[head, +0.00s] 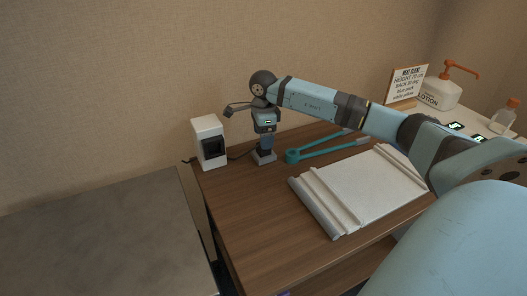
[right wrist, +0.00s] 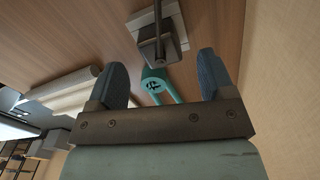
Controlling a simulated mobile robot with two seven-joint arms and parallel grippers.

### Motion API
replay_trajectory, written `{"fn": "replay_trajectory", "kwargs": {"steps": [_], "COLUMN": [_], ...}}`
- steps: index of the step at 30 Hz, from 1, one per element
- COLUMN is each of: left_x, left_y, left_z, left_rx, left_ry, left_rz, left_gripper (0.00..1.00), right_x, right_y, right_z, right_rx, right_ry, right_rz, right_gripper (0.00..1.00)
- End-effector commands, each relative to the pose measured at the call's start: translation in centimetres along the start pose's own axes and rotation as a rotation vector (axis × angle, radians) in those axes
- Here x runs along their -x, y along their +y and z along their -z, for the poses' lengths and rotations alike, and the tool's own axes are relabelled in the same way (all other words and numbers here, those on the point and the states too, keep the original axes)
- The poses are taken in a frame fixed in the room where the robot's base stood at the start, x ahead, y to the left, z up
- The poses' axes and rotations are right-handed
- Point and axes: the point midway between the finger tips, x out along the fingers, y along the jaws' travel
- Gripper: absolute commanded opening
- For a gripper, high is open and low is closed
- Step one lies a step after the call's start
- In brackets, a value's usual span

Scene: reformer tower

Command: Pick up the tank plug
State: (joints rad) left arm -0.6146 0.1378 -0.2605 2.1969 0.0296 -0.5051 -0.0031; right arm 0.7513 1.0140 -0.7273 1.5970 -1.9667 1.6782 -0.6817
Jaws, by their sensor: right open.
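I cannot tell for sure which thing is the tank plug. My right gripper (head: 266,141) hangs down over the back left of the wooden table. In the right wrist view my right gripper (right wrist: 165,75) is open, with its two dark blue fingers apart and nothing held. A grey block with a thin rod (right wrist: 160,46) shows just ahead of the fingertips, over a pale base. A grey base (head: 264,158) also shows under the gripper in the head view; the gripper hides what stands above it. My left gripper is not in view.
A turquoise long-handled tool (head: 293,157) lies right of the gripper. A white box with a dark front (head: 209,143) stands to the left. A white pad (head: 365,187) lies in front. A sign (head: 406,86) and lotion bottle (head: 440,93) stand back right. The wall is close behind.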

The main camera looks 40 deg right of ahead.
Motion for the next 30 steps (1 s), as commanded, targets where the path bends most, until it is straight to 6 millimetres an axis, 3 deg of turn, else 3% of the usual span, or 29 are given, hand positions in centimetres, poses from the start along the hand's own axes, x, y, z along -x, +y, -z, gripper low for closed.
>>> {"fn": "replay_trajectory", "kwargs": {"steps": [4,11,12,19,30], "left_x": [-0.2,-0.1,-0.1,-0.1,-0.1], "left_y": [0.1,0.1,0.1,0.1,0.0], "left_z": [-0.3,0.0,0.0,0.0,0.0], "left_rx": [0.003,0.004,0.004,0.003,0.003], "left_ry": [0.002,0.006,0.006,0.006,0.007], "left_rz": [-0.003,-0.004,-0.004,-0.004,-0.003], "left_gripper": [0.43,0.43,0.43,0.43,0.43], "right_x": [-2.4,-2.8,-2.8,-2.8,-2.8], "right_y": [0.0,0.0,0.0,0.0,0.0], "right_z": [0.1,0.1,0.1,0.1,0.1], "right_rx": [0.000,0.000,0.000,0.000,0.000], "right_ry": [0.001,0.001,0.000,0.001,0.001], "right_rz": [-0.001,0.000,0.000,0.000,0.000], "right_gripper": [0.75,0.75,0.73,0.20,0.20]}}
